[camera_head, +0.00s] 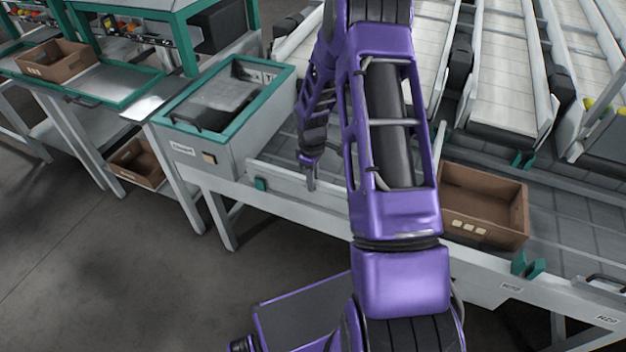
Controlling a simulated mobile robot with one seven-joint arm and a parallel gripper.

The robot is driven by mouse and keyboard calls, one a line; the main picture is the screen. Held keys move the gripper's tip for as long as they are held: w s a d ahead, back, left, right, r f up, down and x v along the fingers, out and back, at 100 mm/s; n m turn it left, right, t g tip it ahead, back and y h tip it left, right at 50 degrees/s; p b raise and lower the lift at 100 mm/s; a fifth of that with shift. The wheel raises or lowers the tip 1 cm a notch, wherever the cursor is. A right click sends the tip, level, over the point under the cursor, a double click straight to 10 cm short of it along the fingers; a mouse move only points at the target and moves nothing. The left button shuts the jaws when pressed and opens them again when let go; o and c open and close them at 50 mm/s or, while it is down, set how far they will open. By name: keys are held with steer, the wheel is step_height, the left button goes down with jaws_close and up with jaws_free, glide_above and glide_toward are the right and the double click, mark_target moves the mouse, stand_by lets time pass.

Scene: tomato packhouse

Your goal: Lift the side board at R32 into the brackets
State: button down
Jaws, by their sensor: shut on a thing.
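My gripper (310,182) points down at the near edge of the conveyor, left of my purple arm. It is shut on the upper edge of a long pale side board (279,178). The board stands on edge along the conveyor's near side, and its right part is hidden behind my arm. A green bracket (260,184) shows at the board's left end; I cannot tell whether the board sits in it. Another green bracket (528,265) is on the same edge further right. No R32 label can be read.
A brown crate (485,205) sits on the conveyor right of my arm. A grey box with a green rim (228,105) stands at the conveyor's left end. White lanes (500,80) lie behind. Another brown crate (138,163) is low at left. The floor in front is clear.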

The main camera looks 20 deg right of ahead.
steer(key=shift+f, duration=0.35)
steer(key=c, duration=0.7)
jaws_free()
steer(key=c, duration=0.3)
steer(key=shift+r, duration=0.15)
steer(key=shift+r+p, duration=2.5)
steer(key=shift+r, duration=1.45)
